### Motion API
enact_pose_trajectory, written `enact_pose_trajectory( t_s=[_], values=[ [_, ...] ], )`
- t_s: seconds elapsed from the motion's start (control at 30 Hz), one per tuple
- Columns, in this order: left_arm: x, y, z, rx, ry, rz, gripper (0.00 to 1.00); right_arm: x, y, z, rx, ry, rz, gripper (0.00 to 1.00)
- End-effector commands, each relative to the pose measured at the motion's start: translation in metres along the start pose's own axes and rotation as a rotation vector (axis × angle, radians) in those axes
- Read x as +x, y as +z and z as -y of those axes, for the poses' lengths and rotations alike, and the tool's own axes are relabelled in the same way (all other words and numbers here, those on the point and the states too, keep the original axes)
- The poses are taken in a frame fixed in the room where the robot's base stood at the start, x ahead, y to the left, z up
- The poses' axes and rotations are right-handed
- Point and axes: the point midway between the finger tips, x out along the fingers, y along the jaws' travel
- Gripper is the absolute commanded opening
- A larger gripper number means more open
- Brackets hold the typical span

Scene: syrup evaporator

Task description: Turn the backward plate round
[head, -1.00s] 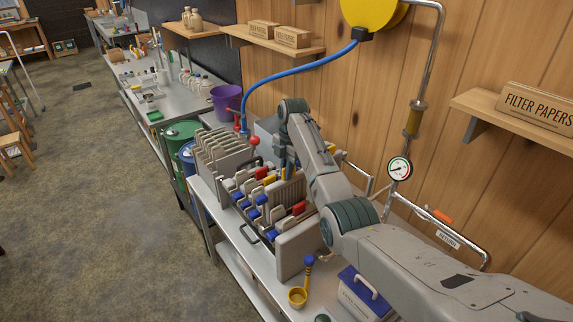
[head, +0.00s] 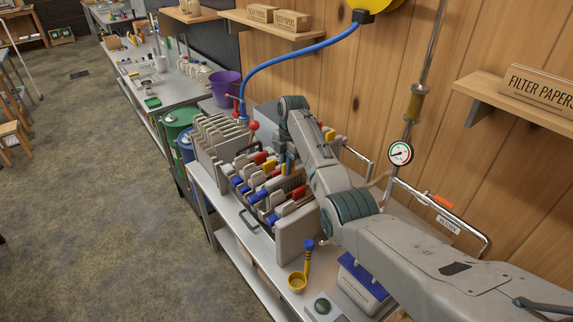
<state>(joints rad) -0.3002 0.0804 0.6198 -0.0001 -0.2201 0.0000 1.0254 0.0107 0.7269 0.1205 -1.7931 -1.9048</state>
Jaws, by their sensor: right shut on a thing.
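A filter press (head: 296,236) on the metal bench holds a row of pale plates with blue, red and yellow tabs. Several blue tabs (head: 258,197) line the near left side. One red tab (head: 260,158) stands toward the far end and another red tab (head: 298,193) nearer. I cannot tell which plate is backward. My right gripper (head: 287,168) points down into the row from above, shut on a plate there. My own arm hides much of the gripper, the held plate and the right side of the row. My left gripper is out of view.
A rack of pale plates (head: 217,135) stands beyond the press, near a purple bucket (head: 226,88). A blue hose (head: 290,57) arches overhead. A gauge (head: 400,153) and pipes are at right.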

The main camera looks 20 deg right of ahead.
Motion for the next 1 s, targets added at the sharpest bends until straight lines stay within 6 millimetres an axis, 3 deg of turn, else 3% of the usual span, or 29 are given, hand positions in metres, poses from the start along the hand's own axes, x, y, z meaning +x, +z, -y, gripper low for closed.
enact_pose_trajectory(
  t_s=[1.0],
  values=[
    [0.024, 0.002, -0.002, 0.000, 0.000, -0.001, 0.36, 0.051, 0.006, -0.001, -0.001, 0.002, 0.001, 0.00]
  ],
)
